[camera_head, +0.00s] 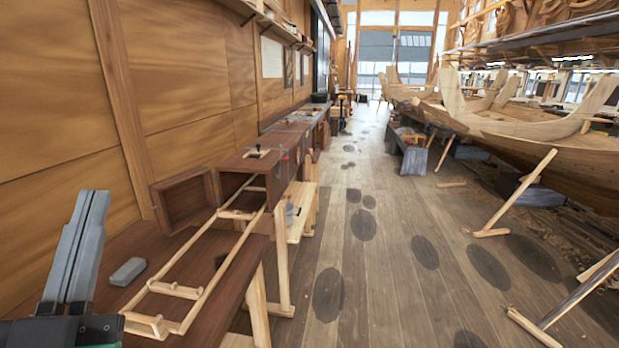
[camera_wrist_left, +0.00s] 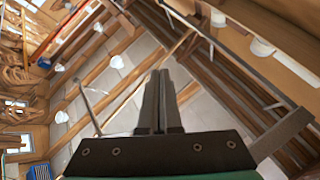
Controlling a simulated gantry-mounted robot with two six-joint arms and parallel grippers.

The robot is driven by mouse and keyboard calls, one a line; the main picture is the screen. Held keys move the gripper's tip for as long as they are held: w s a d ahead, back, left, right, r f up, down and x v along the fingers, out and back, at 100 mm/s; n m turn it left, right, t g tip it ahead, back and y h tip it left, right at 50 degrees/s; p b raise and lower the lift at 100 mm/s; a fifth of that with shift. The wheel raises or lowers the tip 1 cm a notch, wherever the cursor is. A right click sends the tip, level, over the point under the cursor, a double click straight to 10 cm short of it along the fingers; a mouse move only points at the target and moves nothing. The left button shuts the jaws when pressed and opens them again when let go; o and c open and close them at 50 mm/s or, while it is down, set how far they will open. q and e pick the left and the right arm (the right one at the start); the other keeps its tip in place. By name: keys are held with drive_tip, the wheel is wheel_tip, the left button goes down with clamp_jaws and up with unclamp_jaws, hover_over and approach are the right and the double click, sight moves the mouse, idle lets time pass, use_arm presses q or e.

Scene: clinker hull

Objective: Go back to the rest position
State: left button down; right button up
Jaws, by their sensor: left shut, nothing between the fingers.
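My left gripper (camera_head: 88,240) stands at the lower left of the head view with its grey fingers pointing up, close together and empty. In the left wrist view the two dark fingers (camera_wrist_left: 161,100) also lie side by side with nothing between them, and the ceiling beams and lamps show behind. The gripper is in front of the wooden wall, over the near left end of the brown workbench (camera_head: 225,290). My right gripper is in neither view.
A grey block (camera_head: 128,271) and a pale wooden frame (camera_head: 205,297) lie on the bench, near an open brown box (camera_head: 184,201). A wooden boat hull (camera_head: 540,135) with slanted props (camera_head: 520,190) stands at the right. The plank floor (camera_head: 385,260) between is mostly free.

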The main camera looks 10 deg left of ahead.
use_arm(q)
drive_tip(key=s+d+r+m+t+h, duration=0.1)
drive_tip(key=s+d+r+t+h, duration=0.2)
drive_tip(key=d+r+h, duration=0.65)
wheel_tip(320, 180, up, 35)
drive_tip(key=a+h+p, duration=0.2)
drive_tip(key=p, duration=3.6)
wheel_tip(320, 180, down, 59)
drive_tip(key=b, duration=5.9)
drive_tip(key=shift+w+f, duration=0.15)
drive_tip(key=shift+w, duration=0.15)
drive_tip(key=shift+a, duration=0.1)
